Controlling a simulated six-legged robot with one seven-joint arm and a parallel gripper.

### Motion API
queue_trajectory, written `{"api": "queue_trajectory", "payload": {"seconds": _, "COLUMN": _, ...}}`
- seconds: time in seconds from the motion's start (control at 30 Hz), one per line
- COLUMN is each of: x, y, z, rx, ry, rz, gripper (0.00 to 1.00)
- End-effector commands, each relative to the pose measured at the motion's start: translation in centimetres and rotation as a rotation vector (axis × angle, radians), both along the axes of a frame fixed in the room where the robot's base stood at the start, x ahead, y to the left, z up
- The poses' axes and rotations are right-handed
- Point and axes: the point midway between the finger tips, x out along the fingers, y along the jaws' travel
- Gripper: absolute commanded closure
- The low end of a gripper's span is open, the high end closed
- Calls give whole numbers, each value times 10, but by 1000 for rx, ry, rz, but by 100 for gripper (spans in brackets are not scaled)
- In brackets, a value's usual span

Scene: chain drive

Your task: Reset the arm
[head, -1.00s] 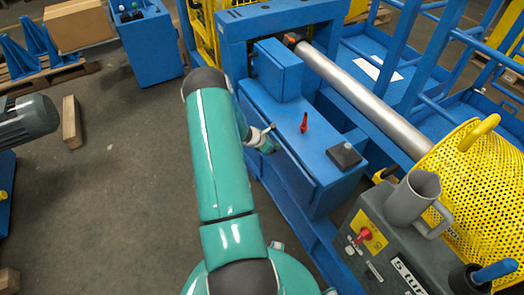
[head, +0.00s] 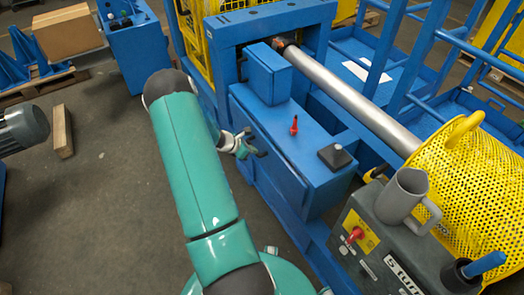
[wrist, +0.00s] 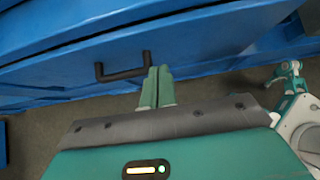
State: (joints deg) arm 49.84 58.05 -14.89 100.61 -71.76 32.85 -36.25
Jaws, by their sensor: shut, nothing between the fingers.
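My arm (head: 195,165) is bent, with its teal upper link rising across the head view and its elbow at the upper left. My gripper (wrist: 158,72) shows in the wrist view with its two green fingers pressed together, shut and empty. The fingers point at the front of a blue cabinet, which shows as a blue panel (wrist: 210,45). A black bar handle (wrist: 123,72) on it lies just left of the fingertips; whether they touch is unclear. In the head view the end of my arm is partly hidden behind the upper link, beside the blue cabinet (head: 305,165).
A red lever (head: 294,125) and a black block (head: 334,156) sit on the cabinet. A grey control box (head: 385,245) carries a grey mug (head: 401,195) near a yellow mesh guard (head: 465,180). A steel shaft (head: 350,100) runs behind. Open floor (head: 95,220) lies left.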

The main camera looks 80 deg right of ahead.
Motion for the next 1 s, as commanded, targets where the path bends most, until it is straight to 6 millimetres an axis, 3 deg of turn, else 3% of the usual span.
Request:
{"api": "queue_trajectory", "payload": {"seconds": 0.1, "x": 15, "y": 12, "z": 18, "rx": 0, "ry": -3, "rz": 4, "gripper": 100}}
{"api": "queue_trajectory", "payload": {"seconds": 0.3, "x": 29, "y": 25, "z": 36, "rx": 0, "ry": -2, "rz": 3, "gripper": 100}}
{"api": "queue_trajectory", "payload": {"seconds": 1.0, "x": 31, "y": 29, "z": 38, "rx": 2, "ry": -2, "rz": 3, "gripper": 100}}
